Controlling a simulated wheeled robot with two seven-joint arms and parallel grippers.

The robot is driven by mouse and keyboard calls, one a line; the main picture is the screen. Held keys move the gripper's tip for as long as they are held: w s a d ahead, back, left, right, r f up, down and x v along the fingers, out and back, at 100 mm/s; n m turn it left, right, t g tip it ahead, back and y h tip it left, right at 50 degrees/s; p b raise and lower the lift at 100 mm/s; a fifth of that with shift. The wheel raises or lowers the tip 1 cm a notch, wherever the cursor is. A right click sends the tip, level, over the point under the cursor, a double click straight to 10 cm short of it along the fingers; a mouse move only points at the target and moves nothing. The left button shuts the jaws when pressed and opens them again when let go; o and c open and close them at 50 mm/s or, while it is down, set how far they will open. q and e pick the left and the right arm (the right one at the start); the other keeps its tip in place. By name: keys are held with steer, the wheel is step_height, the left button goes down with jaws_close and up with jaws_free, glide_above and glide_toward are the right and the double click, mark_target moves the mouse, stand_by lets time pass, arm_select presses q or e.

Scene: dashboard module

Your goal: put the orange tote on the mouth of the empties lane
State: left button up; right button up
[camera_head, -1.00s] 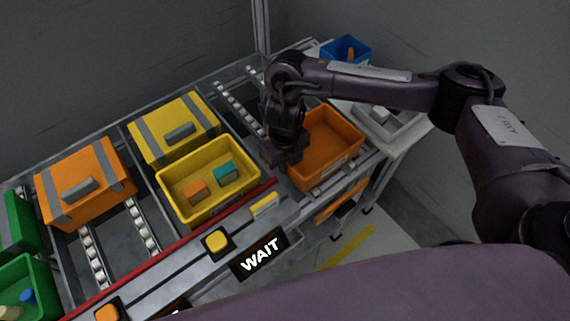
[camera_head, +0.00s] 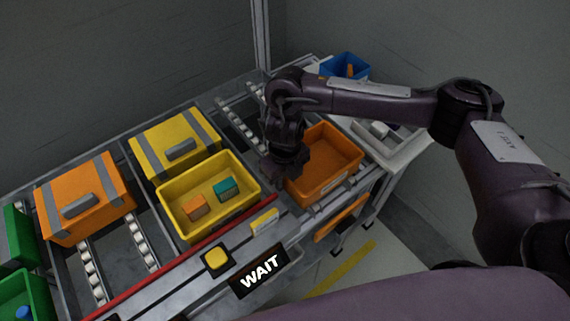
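The orange tote (camera_head: 343,174) is open-topped and sits on the right end of the rack, upright, with no contents showing. My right gripper (camera_head: 287,175) points down at the tote's left wall, beside or over its rim. Its fingertips are small and dark, so I cannot tell whether they are open or shut, or whether they touch the wall. A roller lane (camera_head: 238,122) runs back just left of the tote; no marking in view names it the empties lane. My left gripper is not in view.
A yellow tote (camera_head: 180,225) with an orange and a teal block stands to the left. Lidded yellow (camera_head: 150,150) and orange (camera_head: 105,180) boxes stand behind. A red bar (camera_head: 185,255), yellow button (camera_head: 217,258) and WAIT sign (camera_head: 259,273) line the front. A blue bin (camera_head: 350,65) is far right.

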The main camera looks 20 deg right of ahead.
step_height(320, 180, up, 12)
steer(key=shift+f+p, duration=0.25)
steer(key=shift+p, duration=0.6)
